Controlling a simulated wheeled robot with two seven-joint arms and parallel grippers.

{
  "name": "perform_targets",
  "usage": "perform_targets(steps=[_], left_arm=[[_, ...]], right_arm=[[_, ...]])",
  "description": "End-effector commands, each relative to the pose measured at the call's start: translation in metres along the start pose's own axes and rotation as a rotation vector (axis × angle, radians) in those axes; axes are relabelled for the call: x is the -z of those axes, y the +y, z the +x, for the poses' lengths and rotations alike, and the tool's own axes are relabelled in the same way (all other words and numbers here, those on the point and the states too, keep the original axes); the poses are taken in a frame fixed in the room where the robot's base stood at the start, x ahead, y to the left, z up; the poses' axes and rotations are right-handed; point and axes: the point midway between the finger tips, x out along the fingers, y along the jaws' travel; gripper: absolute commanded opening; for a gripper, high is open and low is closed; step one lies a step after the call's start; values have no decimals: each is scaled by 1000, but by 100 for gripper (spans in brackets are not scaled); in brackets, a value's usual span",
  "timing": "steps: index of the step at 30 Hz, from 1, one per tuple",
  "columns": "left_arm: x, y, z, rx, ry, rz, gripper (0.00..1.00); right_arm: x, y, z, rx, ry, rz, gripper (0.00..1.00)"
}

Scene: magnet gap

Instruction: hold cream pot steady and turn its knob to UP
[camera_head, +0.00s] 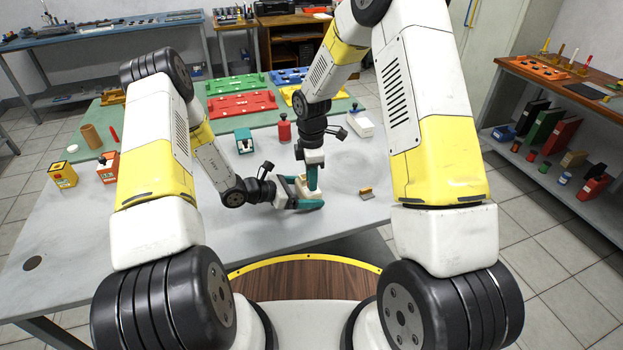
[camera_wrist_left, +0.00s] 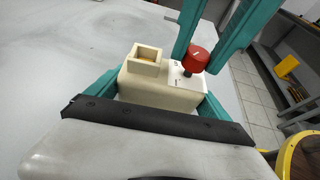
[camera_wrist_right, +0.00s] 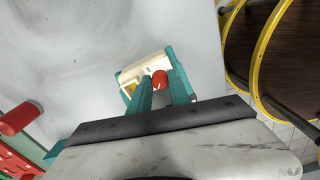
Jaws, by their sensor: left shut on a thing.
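The cream pot (camera_head: 302,190) stands on the grey table in front of me. In the left wrist view it is a cream block (camera_wrist_left: 150,82) with a square, hollow-topped post and a red knob (camera_wrist_left: 195,60) over a white marked plate. My left gripper (camera_head: 297,194) is shut on the pot from its sides. My right gripper (camera_head: 313,182) points down over the pot. Its fingers are apart on either side of the red knob (camera_wrist_right: 160,80), with a gap visible in the left wrist view. The knob has a pale pointer mark; the plate's lettering is too small to read.
A small yellow-brown piece (camera_head: 366,193) lies right of the pot. A teal box (camera_head: 244,141), red bottle (camera_head: 284,130) and white box (camera_head: 360,125) stand behind. Yellow (camera_head: 62,176) and red-orange (camera_head: 107,168) boxes stand left.

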Motion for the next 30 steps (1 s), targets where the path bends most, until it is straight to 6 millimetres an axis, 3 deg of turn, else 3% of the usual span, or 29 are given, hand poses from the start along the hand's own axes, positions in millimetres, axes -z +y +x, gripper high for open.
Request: perform_targets(steps=[14, 30], left_arm=[[0, 0, 0, 0, -1, 0, 40], [0, 0, 0, 0, 0, 0, 40]], right_arm=[[0, 0, -1, -1, 0, 77, 0], [1, 0, -1, -1, 1, 535, 0]])
